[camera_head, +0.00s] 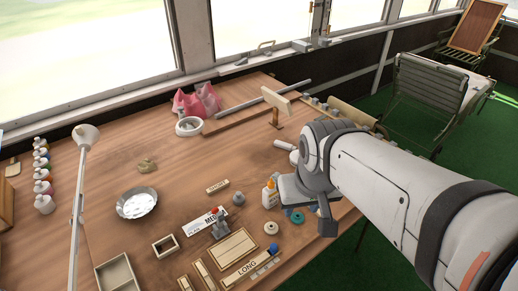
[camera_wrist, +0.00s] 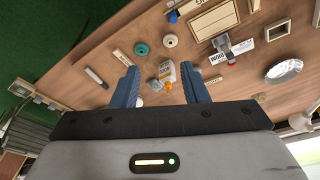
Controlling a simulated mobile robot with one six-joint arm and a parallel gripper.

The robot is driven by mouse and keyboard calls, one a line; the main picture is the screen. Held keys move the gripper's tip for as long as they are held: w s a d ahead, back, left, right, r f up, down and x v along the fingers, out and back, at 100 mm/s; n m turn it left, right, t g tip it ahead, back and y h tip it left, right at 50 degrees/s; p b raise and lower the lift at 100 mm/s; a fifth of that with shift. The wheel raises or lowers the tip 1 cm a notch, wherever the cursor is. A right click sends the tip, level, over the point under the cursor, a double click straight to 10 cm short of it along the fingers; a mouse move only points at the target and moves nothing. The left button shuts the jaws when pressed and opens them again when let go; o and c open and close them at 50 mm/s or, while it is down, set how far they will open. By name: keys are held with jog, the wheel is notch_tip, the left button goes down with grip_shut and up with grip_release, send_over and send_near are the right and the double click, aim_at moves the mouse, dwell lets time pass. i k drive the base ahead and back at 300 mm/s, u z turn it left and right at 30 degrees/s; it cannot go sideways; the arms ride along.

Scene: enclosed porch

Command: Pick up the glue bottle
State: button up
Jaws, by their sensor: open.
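The glue bottle (camera_head: 269,195) is white with an orange cap and a printed label. It stands on the wooden workbench, just left of my gripper (camera_head: 302,205) in the head view. In the wrist view the glue bottle (camera_wrist: 166,72) shows between the two blue-grey fingers of my gripper (camera_wrist: 160,71), with its orange cap toward the palm. The fingers are apart. I see no clear contact with the bottle, and how far they are from it is hard to tell.
Near the bottle are a teal ring (camera_wrist: 141,48), a pale ring (camera_wrist: 170,41) and a small grey block (camera_head: 238,198). A metal bowl (camera_head: 137,203), a lamp (camera_head: 86,134) and several paint bottles (camera_head: 43,187) stand farther left. Bare wood lies around the bowl.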

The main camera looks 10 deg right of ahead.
aim_at(270, 197)
jog(key=u, duration=2.3)
jog(key=k, duration=1.75)
jog(key=z, duration=0.75)
jog(key=i, duration=1.05)
jog(key=z, duration=0.1)
